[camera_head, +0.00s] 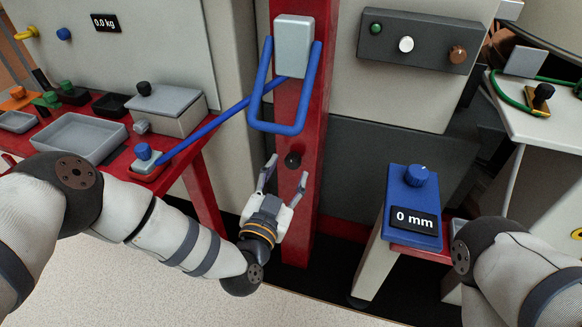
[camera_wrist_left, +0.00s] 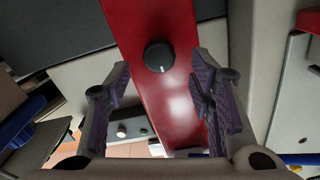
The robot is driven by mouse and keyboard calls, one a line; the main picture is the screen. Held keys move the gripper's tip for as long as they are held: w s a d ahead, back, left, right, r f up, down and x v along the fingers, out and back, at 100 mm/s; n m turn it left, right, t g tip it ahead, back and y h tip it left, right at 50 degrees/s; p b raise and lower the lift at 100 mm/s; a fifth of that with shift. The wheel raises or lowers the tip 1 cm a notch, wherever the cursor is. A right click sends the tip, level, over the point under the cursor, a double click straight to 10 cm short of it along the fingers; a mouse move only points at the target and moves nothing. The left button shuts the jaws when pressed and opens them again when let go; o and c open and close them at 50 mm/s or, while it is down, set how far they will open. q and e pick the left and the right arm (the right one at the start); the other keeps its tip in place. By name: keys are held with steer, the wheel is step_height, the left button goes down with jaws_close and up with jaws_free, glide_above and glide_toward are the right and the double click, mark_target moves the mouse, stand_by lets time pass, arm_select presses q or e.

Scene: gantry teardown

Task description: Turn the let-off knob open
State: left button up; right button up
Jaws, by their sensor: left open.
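A round black knob (camera_head: 293,160) sits on the front of the red post (camera_head: 302,110), below a blue looped bar. It carries no label that I can read. In the left wrist view the same knob (camera_wrist_left: 158,57) shows a short pale mark on its face. My left gripper (camera_head: 287,178) is just in front of and below the knob, fingers pointing up at the post. In the left wrist view its fingers (camera_wrist_left: 162,85) are spread, one on each side of the knob's line, with nothing between them. My right arm shows at the lower right, but its gripper is out of view.
A blue looped bar (camera_head: 291,128) with a grey block (camera_head: 293,46) hangs above the knob. A blue stand with a knob and a "0 mm" display (camera_head: 413,220) is to the right. A red bench (camera_head: 110,105) with trays is to the left.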

mark_target(292, 164)
arm_select(q)
steer(key=shift+b+x, duration=0.3)
steer(key=shift+x, duration=1.5)
steer(key=c, duration=1.2)
steer(key=shift+o, duration=0.2)
